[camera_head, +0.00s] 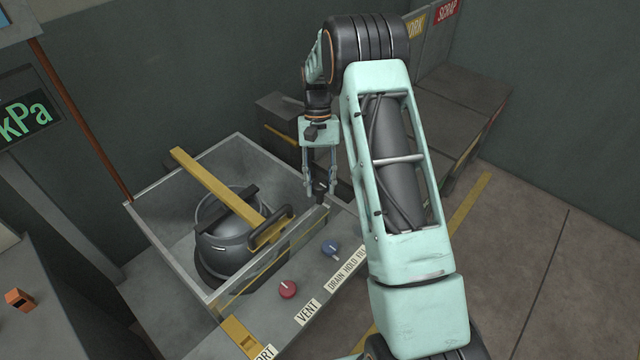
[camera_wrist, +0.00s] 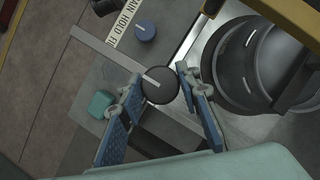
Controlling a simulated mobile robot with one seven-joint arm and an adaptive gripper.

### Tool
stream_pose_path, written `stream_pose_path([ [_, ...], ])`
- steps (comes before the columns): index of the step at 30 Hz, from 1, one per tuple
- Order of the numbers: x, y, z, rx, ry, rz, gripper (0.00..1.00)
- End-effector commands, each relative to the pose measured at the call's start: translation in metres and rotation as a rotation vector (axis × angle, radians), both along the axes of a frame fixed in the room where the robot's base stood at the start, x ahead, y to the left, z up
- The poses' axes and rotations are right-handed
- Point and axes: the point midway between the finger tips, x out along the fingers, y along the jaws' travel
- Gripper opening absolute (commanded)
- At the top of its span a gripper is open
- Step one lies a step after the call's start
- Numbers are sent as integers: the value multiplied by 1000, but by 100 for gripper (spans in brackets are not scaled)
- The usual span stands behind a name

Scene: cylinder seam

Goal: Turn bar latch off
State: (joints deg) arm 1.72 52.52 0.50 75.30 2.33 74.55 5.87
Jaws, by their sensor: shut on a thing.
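No label for this knob is readable. A yellow bar (camera_head: 215,185) with a black handle (camera_head: 272,228) lies across the dark round vessel (camera_head: 222,245) in the box.
A blue knob (camera_head: 330,248) and a red knob (camera_head: 287,289) stand on the front ledge, beside DRAIN HOLD and VENT labels. A teal block (camera_wrist: 101,104) is left of my fingers in the wrist view. Grey bins (camera_head: 455,125) stand behind my arm. Open floor lies right.

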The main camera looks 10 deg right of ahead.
Motion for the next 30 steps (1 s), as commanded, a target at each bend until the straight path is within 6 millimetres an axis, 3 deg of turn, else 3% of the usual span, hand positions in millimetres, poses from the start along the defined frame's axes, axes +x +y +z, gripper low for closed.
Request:
stream_pose_path([
  [10,0,0,0,0,0,4,7],
  [11,0,0,0,0,0,4,34],
  [15,0,0,0,0,0,3,49],
  [25,2,0,3,0,-1,2,49],
  [30,11,-2,25,0,-5,2,49],
])
